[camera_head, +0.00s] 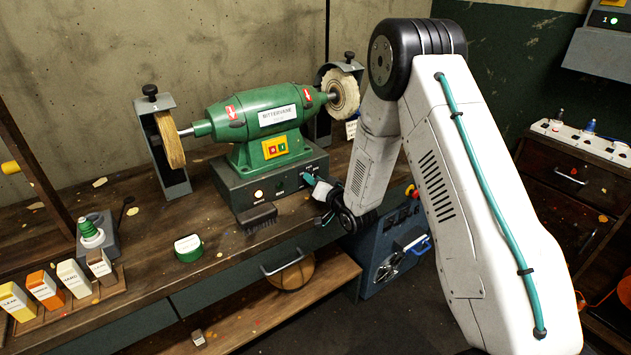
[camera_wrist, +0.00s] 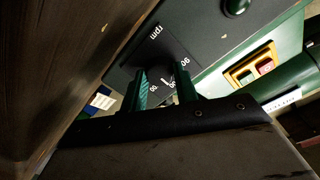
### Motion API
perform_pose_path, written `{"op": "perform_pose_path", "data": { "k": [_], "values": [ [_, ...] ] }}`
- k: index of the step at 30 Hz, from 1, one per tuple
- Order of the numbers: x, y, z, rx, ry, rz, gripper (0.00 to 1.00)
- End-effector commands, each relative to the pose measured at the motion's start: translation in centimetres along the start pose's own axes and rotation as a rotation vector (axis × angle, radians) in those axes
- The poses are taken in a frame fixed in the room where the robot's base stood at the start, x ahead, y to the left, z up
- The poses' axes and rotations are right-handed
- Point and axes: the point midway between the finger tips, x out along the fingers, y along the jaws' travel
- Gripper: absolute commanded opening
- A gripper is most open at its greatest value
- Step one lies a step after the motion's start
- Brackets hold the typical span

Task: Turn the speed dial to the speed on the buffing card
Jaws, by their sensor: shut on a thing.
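A green buffing machine (camera_head: 262,112) with a pale wheel on each side stands on a dark base box (camera_head: 262,185). The speed dial (camera_wrist: 163,77) is on the box's front, on a black plate marked "rpm" with white numbers. The small print is too tilted and blurred to read surely. My gripper (camera_wrist: 168,86) has its two green fingers on either side of the dial, shut on it. In the head view my gripper (camera_head: 318,186) reaches the box's right front and hides the dial. A small card (camera_head: 352,129) hangs beside the right wheel; its writing is unreadable.
A green-based round label holder (camera_head: 188,247) stands on the bench. Several coloured blocks (camera_head: 45,289) stand in a rack at the left. A dark brush (camera_head: 258,217) lies before the box. A blue cabinet (camera_head: 385,255) stands below right. Red and green buttons (camera_wrist: 258,67) are close by.

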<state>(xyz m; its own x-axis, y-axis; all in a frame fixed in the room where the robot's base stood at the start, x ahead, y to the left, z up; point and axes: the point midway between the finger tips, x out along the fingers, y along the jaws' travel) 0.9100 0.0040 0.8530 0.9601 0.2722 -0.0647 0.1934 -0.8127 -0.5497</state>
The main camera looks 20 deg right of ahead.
Motion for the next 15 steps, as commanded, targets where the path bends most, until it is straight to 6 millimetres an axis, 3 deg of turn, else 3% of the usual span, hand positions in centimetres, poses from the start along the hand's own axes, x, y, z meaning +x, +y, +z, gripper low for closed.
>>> {"op": "perform_pose_path", "data": {
  "k": [12,13,15],
  "values": [
    [-0.07,0.13,0.01,0.007,-0.001,0.003,0.07],
    [-0.07,0.13,0.01,0.007,0.000,0.003,0.35],
    [-0.06,0.12,0.01,0.007,-0.001,0.003,0.51]
  ]
}}
